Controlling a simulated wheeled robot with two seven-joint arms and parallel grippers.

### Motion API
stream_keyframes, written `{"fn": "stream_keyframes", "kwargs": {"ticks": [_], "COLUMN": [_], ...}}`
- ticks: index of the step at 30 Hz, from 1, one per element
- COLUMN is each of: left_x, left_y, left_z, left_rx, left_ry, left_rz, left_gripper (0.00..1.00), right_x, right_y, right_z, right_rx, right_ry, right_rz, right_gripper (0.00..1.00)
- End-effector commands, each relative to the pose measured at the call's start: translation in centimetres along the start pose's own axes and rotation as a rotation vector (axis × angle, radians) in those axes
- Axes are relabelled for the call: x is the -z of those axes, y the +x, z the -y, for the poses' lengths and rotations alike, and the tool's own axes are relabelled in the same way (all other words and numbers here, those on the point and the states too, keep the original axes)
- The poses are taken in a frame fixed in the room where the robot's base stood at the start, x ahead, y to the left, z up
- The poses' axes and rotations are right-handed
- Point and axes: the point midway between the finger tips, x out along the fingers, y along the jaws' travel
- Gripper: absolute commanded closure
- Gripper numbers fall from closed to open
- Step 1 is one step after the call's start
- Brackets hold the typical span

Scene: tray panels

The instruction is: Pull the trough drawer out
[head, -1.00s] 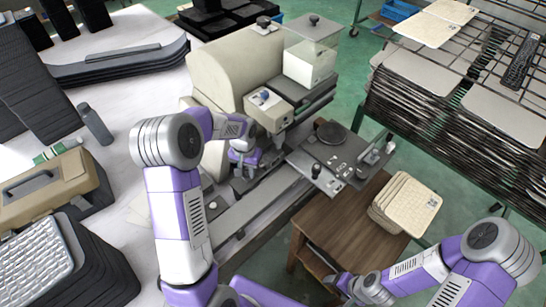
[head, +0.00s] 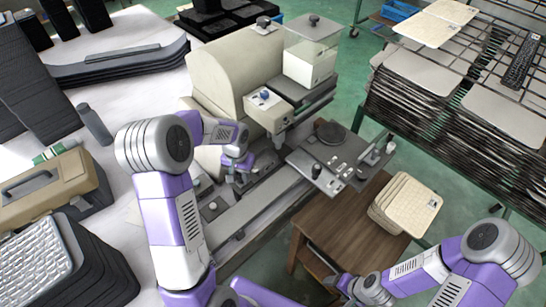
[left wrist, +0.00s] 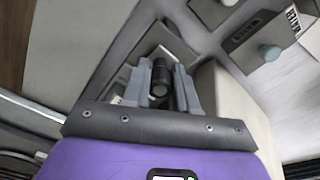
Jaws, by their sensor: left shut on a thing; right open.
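My left gripper (head: 236,168) is low at the front of the beige machine (head: 226,75). In the left wrist view its fingers (left wrist: 160,88) are shut on a dark round knob (left wrist: 160,75), which appears to be the handle of the trough drawer. The grey drawer part (head: 268,181) shows beside the gripper in the head view. The arm and gripper hide much of it, so how far out it is is hard to tell. My right gripper (head: 338,284) is open and empty, low beside the wooden table.
A wooden table (head: 335,225) holds a stack of cream panels (head: 405,205). A grey plate with knobs (head: 330,155) juts out above it. A rack of trays (head: 440,110) stands at right. A toolbox (head: 45,185) and bottle (head: 95,124) are at left.

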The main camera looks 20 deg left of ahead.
Motion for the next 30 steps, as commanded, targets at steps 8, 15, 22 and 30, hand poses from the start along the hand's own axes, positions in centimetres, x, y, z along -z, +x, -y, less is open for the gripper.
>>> {"fn": "stream_keyframes", "kwargs": {"ticks": [8,15,22,30], "left_x": [-1.3,-2.3,-3.3,-4.2], "left_y": [0.0,0.0,0.0,0.0], "left_z": [0.8,1.4,2.0,2.5], "left_rx": [0.001,0.001,0.001,0.001], "left_ry": [-0.001,-0.001,-0.002,-0.001], "left_rz": [0.001,0.001,0.002,0.000], "left_gripper": [0.91,0.91,0.91,0.91], "right_x": [0.0,0.0,0.0,0.0], "right_y": [0.1,0.2,0.3,0.3], "right_z": [-0.1,-0.1,-0.1,-0.1], "right_rx": [0.000,0.000,0.000,0.000], "right_ry": [0.000,0.000,0.000,0.000], "right_rz": [0.000,0.000,0.000,0.000], "right_gripper": [0.25,0.25,0.25,0.25]}}
